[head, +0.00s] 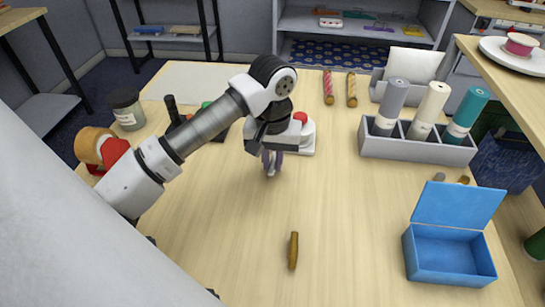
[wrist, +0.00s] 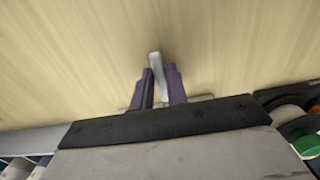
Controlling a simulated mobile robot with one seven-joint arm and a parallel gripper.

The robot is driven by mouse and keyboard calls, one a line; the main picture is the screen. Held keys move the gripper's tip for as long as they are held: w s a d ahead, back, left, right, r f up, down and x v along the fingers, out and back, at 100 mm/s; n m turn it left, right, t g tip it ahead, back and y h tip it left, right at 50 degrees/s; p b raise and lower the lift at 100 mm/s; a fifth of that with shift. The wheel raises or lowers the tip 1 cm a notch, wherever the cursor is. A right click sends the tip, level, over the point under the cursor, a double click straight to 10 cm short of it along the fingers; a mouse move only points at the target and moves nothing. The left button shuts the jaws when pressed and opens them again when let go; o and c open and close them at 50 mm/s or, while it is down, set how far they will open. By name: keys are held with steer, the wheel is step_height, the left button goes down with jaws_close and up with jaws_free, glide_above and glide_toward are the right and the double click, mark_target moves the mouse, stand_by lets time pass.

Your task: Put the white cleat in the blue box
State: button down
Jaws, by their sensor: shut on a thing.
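My gripper (head: 272,163) points down over the middle of the table. In the wrist view its two purple fingers (wrist: 160,88) are shut on the white cleat (wrist: 157,68), a pale, narrow piece that sticks out past the fingertips. In the head view the cleat is mostly hidden by the fingers, and I cannot tell whether it touches the table. The blue box (head: 450,277) stands at the right front of the table, to the right of and nearer than my gripper. Its lid (head: 458,205) is raised at the back, and the inside looks empty.
A brown wooden piece (head: 293,250) lies between my gripper and the box, toward the front. A grey rack (head: 415,148) with several spools stands behind the box. A white-and-red device (head: 301,135) stands right behind my gripper. The table between is mostly clear.

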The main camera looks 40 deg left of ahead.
steer(key=shift+f, duration=0.15)
steer(key=c, duration=1.8)
jaws_free()
steer(key=shift+b, duration=0.3)
steer(key=shift+c, duration=0.2)
steer(key=o, duration=0.5)
steer(key=shift+c, duration=0.2)
